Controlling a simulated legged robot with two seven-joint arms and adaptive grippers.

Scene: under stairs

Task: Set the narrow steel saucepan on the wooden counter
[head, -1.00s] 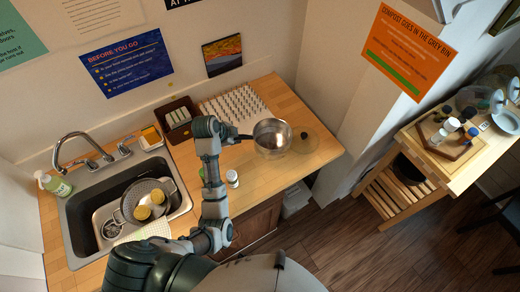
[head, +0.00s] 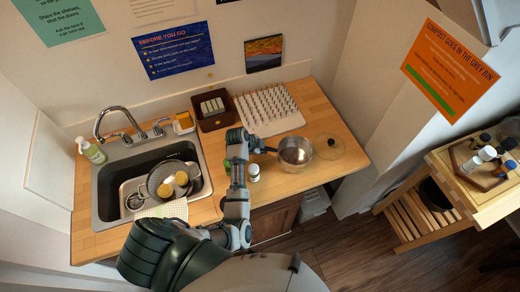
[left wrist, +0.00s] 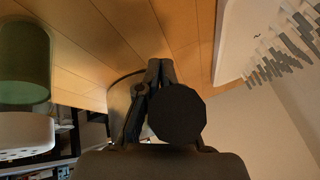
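The steel saucepan (head: 295,153) is upright at the right part of the wooden counter (head: 290,182), just left of a glass lid. Its dark handle points left toward my left gripper (head: 262,150). In the left wrist view the gripper's fingers (left wrist: 158,75) are closed together at the handle, whose dark round end (left wrist: 178,115) faces the camera. Part of the pan's wall (left wrist: 120,92) shows behind the fingers. The pan is at or very near the counter surface; I cannot tell whether its base touches. My right gripper is not in view.
The glass lid (head: 329,147) lies right of the pan. A peg rack (head: 268,108) and brown box (head: 211,110) stand behind. A white-capped jar (head: 253,172) stands near the front edge. The sink (head: 107,183) holds a colander (head: 164,179).

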